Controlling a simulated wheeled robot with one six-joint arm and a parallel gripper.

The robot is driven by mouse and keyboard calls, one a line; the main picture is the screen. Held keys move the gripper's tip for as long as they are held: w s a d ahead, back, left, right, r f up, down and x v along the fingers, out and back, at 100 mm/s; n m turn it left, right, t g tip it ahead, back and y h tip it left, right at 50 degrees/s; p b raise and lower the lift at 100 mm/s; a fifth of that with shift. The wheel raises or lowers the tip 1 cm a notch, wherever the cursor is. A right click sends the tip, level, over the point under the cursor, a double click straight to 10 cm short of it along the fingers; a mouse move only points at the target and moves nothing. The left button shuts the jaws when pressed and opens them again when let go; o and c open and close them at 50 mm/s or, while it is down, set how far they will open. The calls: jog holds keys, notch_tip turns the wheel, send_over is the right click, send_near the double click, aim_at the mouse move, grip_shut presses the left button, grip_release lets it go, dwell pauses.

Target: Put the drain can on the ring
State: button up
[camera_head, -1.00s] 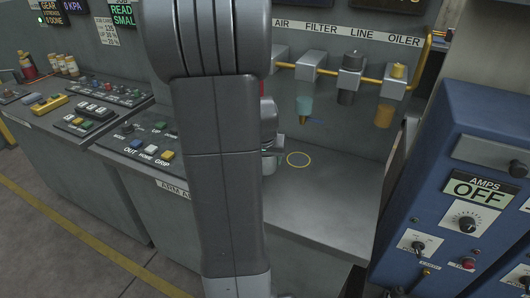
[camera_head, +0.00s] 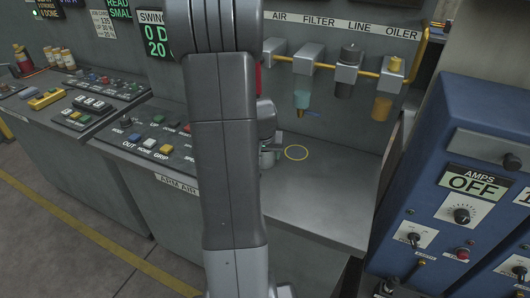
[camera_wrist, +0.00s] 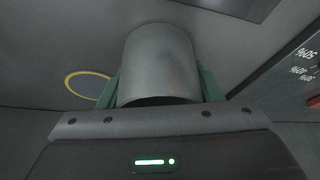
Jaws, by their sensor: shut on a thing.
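The drain can is a plain grey metal cylinder (camera_wrist: 160,65) held between the green-lined fingers of my gripper (camera_wrist: 160,88) in the wrist view. My gripper is shut on it. The ring is a thin yellow circle on the grey bench top (camera_head: 320,205). In the wrist view the ring (camera_wrist: 88,86) is left of the can, partly hidden by the gripper. The can is beside the ring, not over it. Its height above the bench is unclear.
A button panel (camera_head: 150,135) is left; a blue AMPS cabinet (camera_head: 460,150) is right. The bench front is clear.

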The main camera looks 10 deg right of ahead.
jog(key=o, duration=1)
jog(key=shift+f, duration=0.1)
